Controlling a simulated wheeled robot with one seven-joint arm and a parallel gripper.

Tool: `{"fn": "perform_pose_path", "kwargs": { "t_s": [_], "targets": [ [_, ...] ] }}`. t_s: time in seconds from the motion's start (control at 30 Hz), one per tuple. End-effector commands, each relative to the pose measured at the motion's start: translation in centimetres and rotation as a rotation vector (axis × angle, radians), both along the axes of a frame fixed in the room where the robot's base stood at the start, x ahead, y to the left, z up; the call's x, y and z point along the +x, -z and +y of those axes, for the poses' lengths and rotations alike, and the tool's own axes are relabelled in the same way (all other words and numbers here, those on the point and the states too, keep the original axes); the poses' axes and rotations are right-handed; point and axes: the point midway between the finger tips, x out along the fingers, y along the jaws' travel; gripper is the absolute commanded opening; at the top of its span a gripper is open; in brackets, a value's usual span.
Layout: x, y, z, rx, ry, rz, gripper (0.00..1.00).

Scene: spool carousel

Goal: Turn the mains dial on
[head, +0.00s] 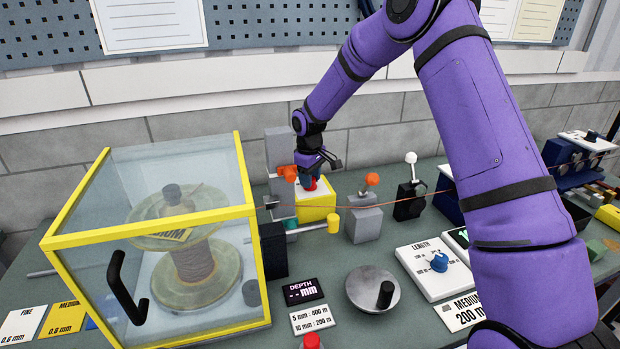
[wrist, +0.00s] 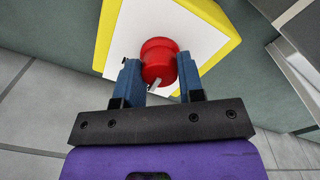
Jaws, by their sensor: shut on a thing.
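The mains dial is a round red knob (wrist: 158,60) on the white face of a yellow box (wrist: 215,12). In the wrist view my gripper (wrist: 158,74) has one blue finger on each side of the knob and is shut on it. A small pale pointer shows on the knob's near side, between the fingers. In the head view the yellow box (head: 318,212) stands at the back of the bench, and my gripper (head: 310,183) reaches down onto its top. The knob is mostly hidden there by the fingers.
A yellow-framed clear case (head: 150,228) with a spool stands to the left. Levers with orange (head: 372,180) and white knobs (head: 410,158) stand right of the box. A thin copper wire (head: 400,196) runs across. A LENGTH dial panel (head: 425,280) and a crank disc (head: 362,283) are nearer.

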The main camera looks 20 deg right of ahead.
Motion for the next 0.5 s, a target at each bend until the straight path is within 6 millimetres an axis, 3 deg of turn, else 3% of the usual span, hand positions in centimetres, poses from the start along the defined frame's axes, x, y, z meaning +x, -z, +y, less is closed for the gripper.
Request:
{"fn": "perform_pose_path", "kwargs": {
  "t_s": [0.5],
  "targets": [
    [0.1, -0.07, 0.04, -0.001, 0.482, -0.002, 0.12]
  ]
}}
